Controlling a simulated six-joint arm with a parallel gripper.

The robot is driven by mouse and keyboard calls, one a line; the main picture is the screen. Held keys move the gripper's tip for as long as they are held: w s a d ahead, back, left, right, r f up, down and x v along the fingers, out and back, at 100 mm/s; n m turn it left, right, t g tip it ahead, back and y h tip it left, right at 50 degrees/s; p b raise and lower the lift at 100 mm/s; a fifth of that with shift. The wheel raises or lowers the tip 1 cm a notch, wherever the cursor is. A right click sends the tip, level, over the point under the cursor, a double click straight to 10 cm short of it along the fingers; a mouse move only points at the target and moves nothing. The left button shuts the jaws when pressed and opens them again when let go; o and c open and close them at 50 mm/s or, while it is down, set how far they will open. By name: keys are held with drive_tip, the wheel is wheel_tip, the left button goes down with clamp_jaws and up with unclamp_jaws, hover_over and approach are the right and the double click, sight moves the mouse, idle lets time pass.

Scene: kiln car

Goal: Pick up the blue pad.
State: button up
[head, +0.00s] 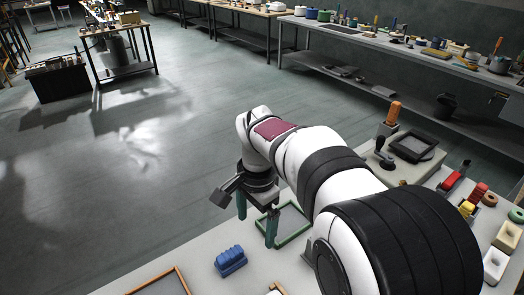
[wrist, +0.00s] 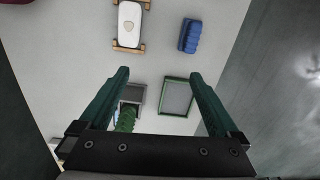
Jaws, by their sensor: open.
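The blue pad (head: 230,261) is a ridged blue block lying on the pale table near its front edge in the head view. It also shows in the wrist view (wrist: 188,36), beyond my fingertips and a little right of the middle. My gripper (head: 256,232) hangs above the table with its two teal fingers pointing down, to the right of the pad in the head view. In the wrist view my gripper (wrist: 159,73) has its fingers wide apart with nothing held between them. The pad is apart from both fingers.
A green-framed tray (head: 308,206) lies beside my fingers. A white piece on wooden supports (wrist: 130,25) lies near the pad in the wrist view. A wood-edged panel (head: 181,277) is at the front. Red blocks (head: 480,190) and other tools crowd the right.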

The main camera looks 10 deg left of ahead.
hover_over(230, 253)
wheel_tip(230, 253, down, 6)
drive_tip(key=shift+m, duration=0.4)
wheel_tip(230, 253, down, 15)
drive_tip(key=shift+r, duration=0.15)
drive_tip(key=c, duration=1.5)
